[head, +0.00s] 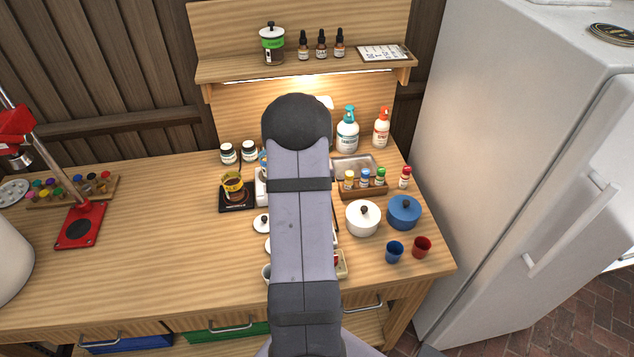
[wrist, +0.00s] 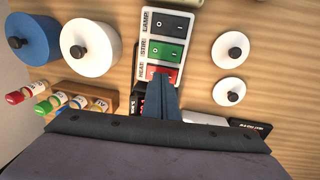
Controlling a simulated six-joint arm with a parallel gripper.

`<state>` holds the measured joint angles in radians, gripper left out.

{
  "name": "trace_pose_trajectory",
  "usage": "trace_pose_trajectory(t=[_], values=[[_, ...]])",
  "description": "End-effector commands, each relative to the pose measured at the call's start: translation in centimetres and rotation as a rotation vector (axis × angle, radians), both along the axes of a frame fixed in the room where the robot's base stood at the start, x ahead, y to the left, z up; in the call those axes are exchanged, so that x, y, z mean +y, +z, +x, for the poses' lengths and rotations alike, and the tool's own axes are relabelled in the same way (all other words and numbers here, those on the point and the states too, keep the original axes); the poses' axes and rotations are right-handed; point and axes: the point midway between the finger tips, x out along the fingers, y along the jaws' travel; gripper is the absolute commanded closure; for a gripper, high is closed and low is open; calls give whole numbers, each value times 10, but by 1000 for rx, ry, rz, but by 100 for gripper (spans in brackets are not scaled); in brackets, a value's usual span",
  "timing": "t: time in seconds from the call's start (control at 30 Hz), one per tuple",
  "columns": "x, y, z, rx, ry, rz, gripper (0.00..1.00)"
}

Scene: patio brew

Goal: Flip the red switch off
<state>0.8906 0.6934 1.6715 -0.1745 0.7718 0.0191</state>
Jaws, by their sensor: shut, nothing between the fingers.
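The red switch (wrist: 171,75) is the lowest of three rocker switches on a white panel (wrist: 141,67) in the wrist view, beside the label HEAT. My gripper (wrist: 164,76) is shut and empty, with its tips over the lower left part of the red switch. I cannot tell whether the tips touch it. The fingers hide part of the switch, so its tilt is unclear. In the head view my arm covers the gripper and most of the panel.
A green switch (wrist: 165,52) and a black switch (wrist: 168,24) sit above the red one. A white pot (head: 363,218) and a blue pot (head: 404,212) stand right of my arm, with blue (head: 394,252) and red (head: 421,247) cups in front. The counter's left middle is clear.

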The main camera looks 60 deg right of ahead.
Motion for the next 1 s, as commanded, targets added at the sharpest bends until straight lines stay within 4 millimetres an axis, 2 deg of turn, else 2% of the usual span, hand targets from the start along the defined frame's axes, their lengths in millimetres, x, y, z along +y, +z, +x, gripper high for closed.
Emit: trace_pose_trajectory(t=[0.33,0.7,0.83,1.0], values=[[-6,45,-3,-4,-1,-6,100],[-10,110,-9,-4,-1,-4,100],[-12,124,-10,-2,-1,-2,100],[-12,132,-11,-1,0,-1,100]])
